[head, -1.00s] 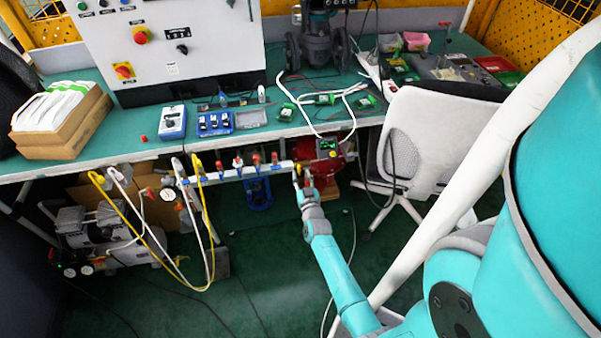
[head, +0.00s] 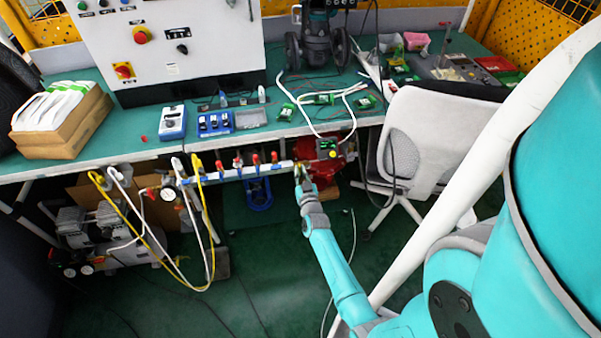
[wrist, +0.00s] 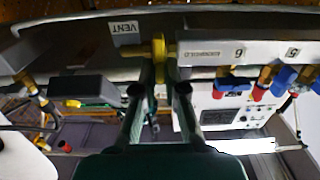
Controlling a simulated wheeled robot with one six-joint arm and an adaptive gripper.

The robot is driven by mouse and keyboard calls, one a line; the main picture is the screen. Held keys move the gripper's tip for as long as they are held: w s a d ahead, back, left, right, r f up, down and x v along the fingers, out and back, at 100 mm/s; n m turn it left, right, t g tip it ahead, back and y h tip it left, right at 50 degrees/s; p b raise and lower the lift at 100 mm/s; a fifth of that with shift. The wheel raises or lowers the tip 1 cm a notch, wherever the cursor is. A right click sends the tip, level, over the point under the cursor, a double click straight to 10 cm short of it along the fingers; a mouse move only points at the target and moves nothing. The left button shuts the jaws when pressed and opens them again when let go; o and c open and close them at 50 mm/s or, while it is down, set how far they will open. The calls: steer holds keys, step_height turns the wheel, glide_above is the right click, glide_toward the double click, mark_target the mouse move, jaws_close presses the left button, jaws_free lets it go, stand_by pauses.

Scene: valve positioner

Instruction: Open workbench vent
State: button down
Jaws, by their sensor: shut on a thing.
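The vent valve has a yellow handle (wrist: 158,47) on a brass fitting, at the end of the white manifold (head: 240,173) under the workbench front edge. In the wrist view, which is turned upside down, a "VENT" label (wrist: 125,27) sits beside it. My gripper (wrist: 160,72) is shut on the yellow handle, with its fingertips to either side of it. In the head view my gripper (head: 302,172) is at the manifold's right end and hides most of the valve. The handle's exact angle is hard to tell.
Several red-handled valves (head: 255,159) line the manifold to the left. A red device (head: 327,163) with a small display is close on the right. A white chair (head: 425,140) stands further right. Yellow and white hoses (head: 205,220) hang at left. The workbench (head: 290,130) is above.

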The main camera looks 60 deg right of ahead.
steer(key=m, duration=0.8)
steer(key=shift+s+d+f+m, duration=0.1)
steer(key=shift+s+d+m, duration=0.2)
steer(key=m, duration=0.9)
steer(key=shift+s+d+f, duration=0.15)
steer(key=shift+f, duration=0.25)
steer(key=shift+m, duration=0.3)
steer(key=c, duration=1.2)
jaws_free()
steer(key=shift+c, duration=0.2)
